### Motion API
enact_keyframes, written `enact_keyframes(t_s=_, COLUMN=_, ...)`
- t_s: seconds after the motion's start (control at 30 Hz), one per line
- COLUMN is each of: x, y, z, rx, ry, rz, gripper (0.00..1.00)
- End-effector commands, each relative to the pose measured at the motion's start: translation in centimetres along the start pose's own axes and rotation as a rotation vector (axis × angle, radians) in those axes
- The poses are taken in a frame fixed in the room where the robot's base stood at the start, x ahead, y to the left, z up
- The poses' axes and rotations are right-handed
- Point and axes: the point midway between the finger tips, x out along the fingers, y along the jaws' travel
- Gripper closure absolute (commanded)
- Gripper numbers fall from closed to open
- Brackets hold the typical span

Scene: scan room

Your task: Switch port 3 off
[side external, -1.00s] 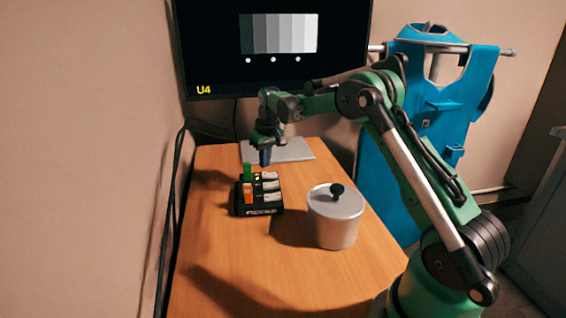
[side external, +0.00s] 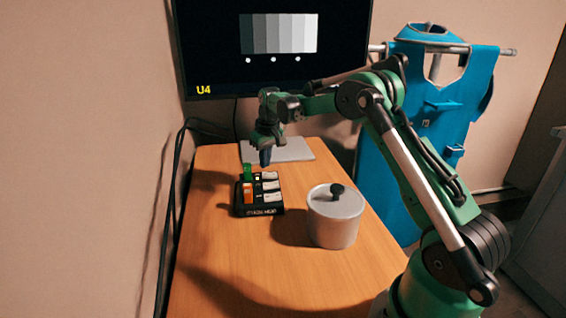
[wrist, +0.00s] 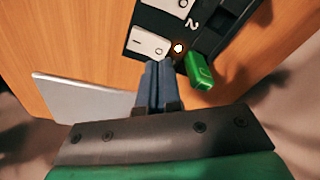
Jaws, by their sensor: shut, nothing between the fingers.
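A black switch block (side external: 262,211) lies on the table with three white rockers in a row along its right side. The far rocker (side external: 269,175) is nearest my gripper (side external: 265,163). In the wrist view that rocker (wrist: 148,41) carries I and O marks, with a small lit dot beside its end; its port number cannot be read. A second rocker shows partly at the top edge, near a printed 2. My gripper (wrist: 155,68) is shut and empty, its tips close to the far rocker; I cannot tell whether they touch. A green plug (side external: 247,171) and an orange plug (side external: 248,193) stand on the block's left side.
A lidded metal pot (side external: 336,222) stands right of the block. A flat grey plate (side external: 290,149) lies at the table's back, below a dark monitor (side external: 215,60). A blue apron (side external: 390,150) hangs at the right. The front of the table is clear.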

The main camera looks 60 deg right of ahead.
Motion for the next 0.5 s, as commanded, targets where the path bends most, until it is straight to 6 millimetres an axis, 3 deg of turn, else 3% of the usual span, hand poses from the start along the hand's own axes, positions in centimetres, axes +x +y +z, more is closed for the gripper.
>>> enact_keyframes(t_s=0.5, x=0.79, y=0.00, z=0.10, rx=0.000, ry=0.000, rz=0.000, gripper=1.00)
